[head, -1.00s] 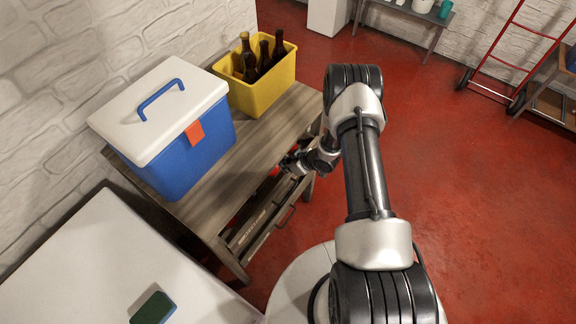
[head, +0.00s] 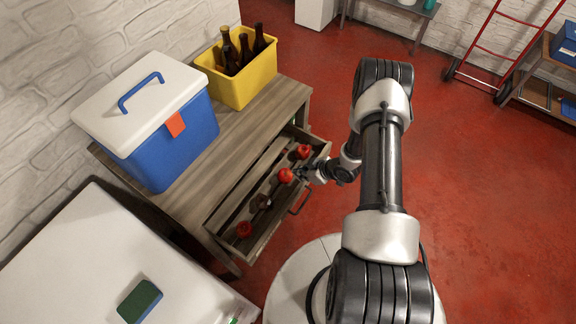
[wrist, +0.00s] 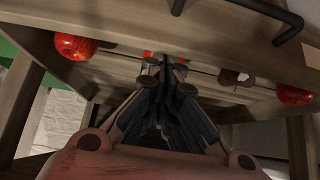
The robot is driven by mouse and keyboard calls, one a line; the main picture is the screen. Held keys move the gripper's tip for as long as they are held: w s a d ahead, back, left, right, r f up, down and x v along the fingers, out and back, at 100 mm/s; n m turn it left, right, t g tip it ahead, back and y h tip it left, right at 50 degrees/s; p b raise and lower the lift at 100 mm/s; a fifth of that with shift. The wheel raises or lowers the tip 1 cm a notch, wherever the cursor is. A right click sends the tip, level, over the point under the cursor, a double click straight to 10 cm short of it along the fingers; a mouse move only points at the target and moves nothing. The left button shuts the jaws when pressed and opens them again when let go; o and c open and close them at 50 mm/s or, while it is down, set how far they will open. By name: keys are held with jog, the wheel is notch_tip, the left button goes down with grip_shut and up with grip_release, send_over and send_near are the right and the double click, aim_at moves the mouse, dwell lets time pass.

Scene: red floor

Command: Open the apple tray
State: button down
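The apple tray is a wooden drawer (head: 262,236) under the tabletop. It stands pulled out, with several red apples inside, among them one apple (head: 244,229) near its left end and one (head: 303,151) near its right end. A dark handle (head: 301,202) is on its front. My gripper (head: 297,174) is at the drawer's right part, beside a middle apple (head: 286,175). In the wrist view its fingertips (wrist: 166,72) are close together, and the handle (wrist: 240,12) is apart from them at the top. Whether the fingers touch or hold anything is hidden.
A blue cooler (head: 178,143) with a white lid and a yellow crate (head: 243,88) of bottles stand on the wooden table (head: 205,180). A white surface (head: 105,255) with a green sponge (head: 139,301) is at lower left.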

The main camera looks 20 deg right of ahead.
jog(key=s+d, duration=0.7)
jog(key=s, duration=0.3)
jog(key=shift+s+d, duration=0.35)
jog(key=shift+s, duration=0.05)
